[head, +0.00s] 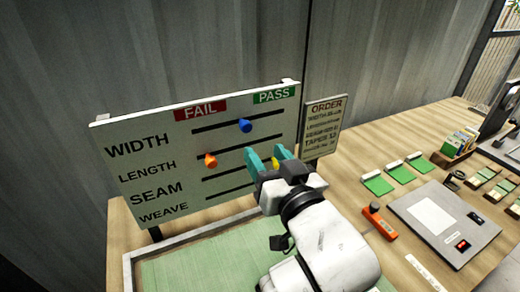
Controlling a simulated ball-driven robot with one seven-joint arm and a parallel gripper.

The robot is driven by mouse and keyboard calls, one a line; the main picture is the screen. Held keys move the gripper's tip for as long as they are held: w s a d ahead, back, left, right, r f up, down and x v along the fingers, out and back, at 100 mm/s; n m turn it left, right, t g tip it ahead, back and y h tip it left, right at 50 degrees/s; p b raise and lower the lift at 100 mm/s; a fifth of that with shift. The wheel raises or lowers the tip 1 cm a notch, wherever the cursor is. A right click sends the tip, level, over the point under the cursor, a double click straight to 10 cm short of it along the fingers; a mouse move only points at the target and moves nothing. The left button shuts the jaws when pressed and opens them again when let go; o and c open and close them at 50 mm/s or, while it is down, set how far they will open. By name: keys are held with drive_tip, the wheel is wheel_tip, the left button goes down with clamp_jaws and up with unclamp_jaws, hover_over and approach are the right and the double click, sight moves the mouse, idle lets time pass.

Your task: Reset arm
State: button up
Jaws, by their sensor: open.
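My gripper (265,158) is open in the middle of the head view, its two teal fingers in front of the white inspection board (120,128). The board has rows WIDTH, LENGTH, SEAM and WEAVE with slots under FAIL and PASS labels. A blue knob (245,126) sits on the WIDTH slot. An orange knob (210,160) sits near the left of the LENGTH slot. A yellow knob (275,163) shows just beside my fingers, on what looks like the SEAM row. I cannot tell whether the fingers touch it. My arm covers the lower right of the board.
An ORDER sign (324,125) stands right of the board. A green mat in a pale tray (180,265) lies below. To the right are green cards (378,184), an orange tool (380,222) and a grey device (445,220). Bare wooden table (400,135) lies behind them.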

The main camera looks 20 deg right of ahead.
drive_tip(key=shift+s, duration=0.25)
idle(0.3)
